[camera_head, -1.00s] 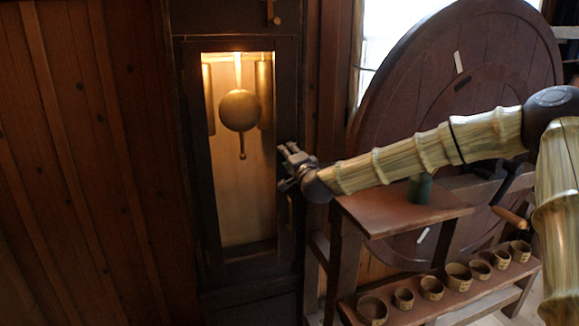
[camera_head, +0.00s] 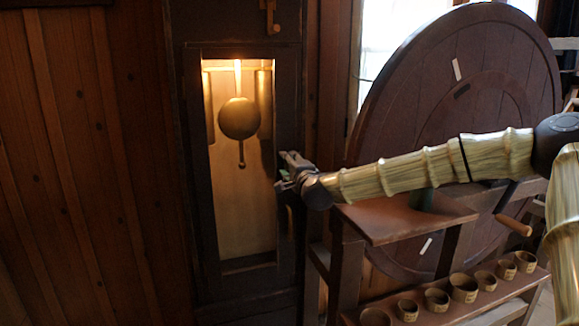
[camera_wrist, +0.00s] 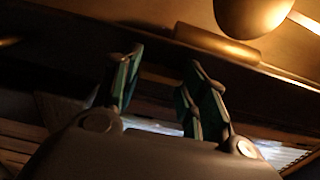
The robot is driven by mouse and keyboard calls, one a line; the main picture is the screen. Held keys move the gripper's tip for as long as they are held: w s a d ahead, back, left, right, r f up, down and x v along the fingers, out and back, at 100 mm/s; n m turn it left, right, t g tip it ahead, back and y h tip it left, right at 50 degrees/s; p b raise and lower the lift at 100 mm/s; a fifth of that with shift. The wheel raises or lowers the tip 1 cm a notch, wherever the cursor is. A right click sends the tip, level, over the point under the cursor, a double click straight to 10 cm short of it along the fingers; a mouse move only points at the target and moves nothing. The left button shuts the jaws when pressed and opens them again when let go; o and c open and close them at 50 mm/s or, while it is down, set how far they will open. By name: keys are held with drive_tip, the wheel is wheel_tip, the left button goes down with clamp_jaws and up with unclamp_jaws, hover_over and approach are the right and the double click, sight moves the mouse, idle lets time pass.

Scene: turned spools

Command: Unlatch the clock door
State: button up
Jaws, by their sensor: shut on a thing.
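The tall dark clock case has a narrow door (camera_head: 193,160) with a lit glass pane, and a round pendulum bob (camera_head: 238,118) shows behind it. The door looks closed in its frame. My gripper (camera_head: 285,170) is at the right stile of the door, about mid-height. In the wrist view my gripper's two green-padded fingers (camera_wrist: 160,78) stand with a gap between them, against the dark door frame. They are shut on a small part at the door's edge, apparently the latch, which the fingers and shadow hide. The pendulum bob also shows in the wrist view (camera_wrist: 252,14).
A small brown-topped stand (camera_head: 405,220) is just right of the clock, under my arm. A large round wooden wheel (camera_head: 440,90) stands behind it. Several small cups (camera_head: 463,287) line a low shelf. A wooden hook-like piece (camera_head: 269,15) is above the door. Plank wall fills the left.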

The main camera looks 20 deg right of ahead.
drive_tip(key=o, duration=1)
drive_tip(key=s, duration=1.2)
drive_tip(key=shift+d, duration=0.25)
drive_tip(key=shift+f, duration=0.15)
